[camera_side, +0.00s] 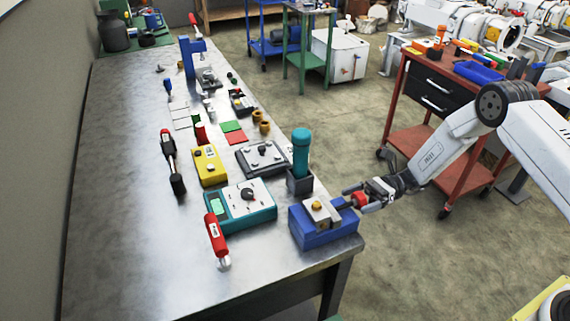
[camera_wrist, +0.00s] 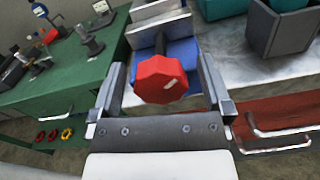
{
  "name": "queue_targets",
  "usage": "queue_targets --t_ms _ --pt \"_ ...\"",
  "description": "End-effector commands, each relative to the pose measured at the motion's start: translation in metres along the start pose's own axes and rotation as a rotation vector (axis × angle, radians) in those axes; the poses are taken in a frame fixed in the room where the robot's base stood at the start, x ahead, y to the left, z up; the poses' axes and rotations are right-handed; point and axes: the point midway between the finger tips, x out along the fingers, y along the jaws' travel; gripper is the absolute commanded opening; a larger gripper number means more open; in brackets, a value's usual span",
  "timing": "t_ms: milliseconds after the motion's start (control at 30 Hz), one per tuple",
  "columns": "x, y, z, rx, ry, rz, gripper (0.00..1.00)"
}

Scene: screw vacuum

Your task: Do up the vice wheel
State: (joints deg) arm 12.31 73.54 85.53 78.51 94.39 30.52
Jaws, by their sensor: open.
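The vice wheel is a red faceted knob (camera_wrist: 161,80) on a dark shaft, seen in the wrist view. It also shows in the side view (camera_side: 361,200). The shaft runs into the blue vice (camera_side: 322,226), which stands at the near right corner of the metal bench and has a grey top with a yellow part. My gripper (camera_wrist: 160,82) is open, with one finger on each side of the red wheel. Gaps show between the wheel and both fingers in the wrist view. In the side view my gripper (camera_side: 357,198) reaches in from the right at wheel height.
A teal cylinder in a dark holder (camera_side: 300,180) stands just behind the vice. A teal meter (camera_side: 240,205) and a red-handled tool (camera_side: 216,240) lie to the left. A red tool cart (camera_side: 440,150) stands beyond the arm.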

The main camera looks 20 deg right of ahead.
Motion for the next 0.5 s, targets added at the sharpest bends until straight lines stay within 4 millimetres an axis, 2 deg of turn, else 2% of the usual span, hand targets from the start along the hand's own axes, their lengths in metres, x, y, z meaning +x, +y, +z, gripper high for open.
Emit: queue_targets --t_ms 367,467,500 --pt "0.0052 0.0001 0.0 0.0 0.001 0.0 1.0" --pt "0.0051 0.0001 0.0 0.0 0.001 0.0 0.71" --pt "0.0051 0.0001 0.0 0.0 0.001 0.0 0.59"
